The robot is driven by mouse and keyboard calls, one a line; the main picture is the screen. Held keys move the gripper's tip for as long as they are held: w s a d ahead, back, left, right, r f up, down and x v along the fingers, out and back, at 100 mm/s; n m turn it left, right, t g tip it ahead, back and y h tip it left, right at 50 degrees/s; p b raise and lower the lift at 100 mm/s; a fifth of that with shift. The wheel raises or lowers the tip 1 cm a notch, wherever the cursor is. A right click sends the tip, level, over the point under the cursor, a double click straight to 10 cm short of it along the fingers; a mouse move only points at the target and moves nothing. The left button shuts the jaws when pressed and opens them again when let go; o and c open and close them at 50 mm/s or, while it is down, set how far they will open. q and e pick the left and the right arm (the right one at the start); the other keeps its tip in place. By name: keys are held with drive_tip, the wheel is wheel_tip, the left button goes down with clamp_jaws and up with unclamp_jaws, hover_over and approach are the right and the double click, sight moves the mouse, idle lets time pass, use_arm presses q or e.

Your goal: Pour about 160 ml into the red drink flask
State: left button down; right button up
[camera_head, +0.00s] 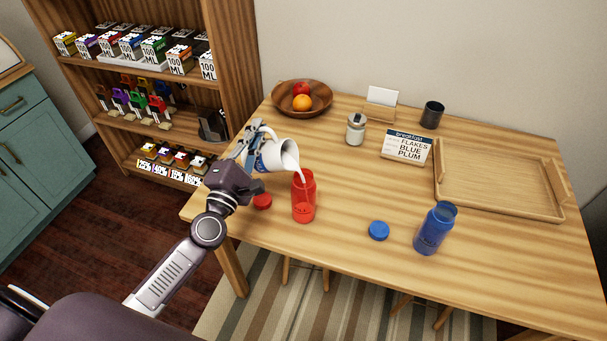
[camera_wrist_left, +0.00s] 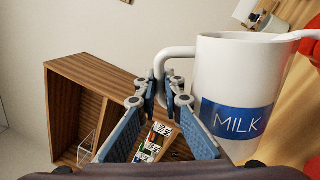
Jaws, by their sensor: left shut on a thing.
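The red drink flask (camera_head: 304,205) stands upright and uncapped on the table's front left part. Some liquid shows through its lower part. My left gripper (camera_head: 257,150) is shut on the handle of a white milk jug (camera_head: 279,155), tilted to the right over the flask mouth. A white stream runs from its lip into the flask. In the left wrist view, the jug (camera_wrist_left: 232,75) has a blue MILK label, and the gripper (camera_wrist_left: 165,95) is at its handle. The red cap (camera_head: 262,201) lies left of the flask. My right gripper is not in view.
A blue flask (camera_head: 435,228) and blue cap (camera_head: 379,230) are on the right. Behind are a fruit bowl (camera_head: 283,102), a glass jar (camera_head: 356,129), a breakfast sign (camera_head: 406,147), a dark cup (camera_head: 432,114) and a wooden tray (camera_head: 440,186). Shelves (camera_head: 235,60) stand left.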

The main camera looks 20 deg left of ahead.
use_arm(q)
drive_tip(key=shift+d+r+m+h+p, duration=0.4)
drive_tip(key=shift+d+r+m, duration=0.1)
drive_tip(key=shift+r+m, duration=0.25)
idle(0.8)
drive_tip(key=shift+s+d+r+m+p, duration=0.1)
drive_tip(key=shift+d+m+p, duration=0.2)
drive_tip(key=shift+d+m, duration=0.15)
idle(0.4)
drive_tip(key=a+f+n+b, duration=0.1)
drive_tip(key=a+f+n+y+b, duration=0.1)
drive_tip(key=n, duration=0.1)
drive_tip(key=shift+a+f+n, duration=0.25)
drive_tip(key=shift+n, duration=0.05)
drive_tip(key=shift+a+r+n+y+p, duration=0.35)
drive_tip(key=shift+n+p, duration=0.2)
drive_tip(key=shift+n, duration=0.15)
drive_tip(key=shift+a+f+n+b, duration=0.15)
drive_tip(key=shift+f+n+b, duration=0.25)
drive_tip(key=shift+f+n, duration=0.25)
drive_tip(key=shift+w+a+f+n+g, duration=0.2)
drive_tip(key=shift+f+n+g, duration=0.1)
drive_tip(key=shift+n, duration=0.15)
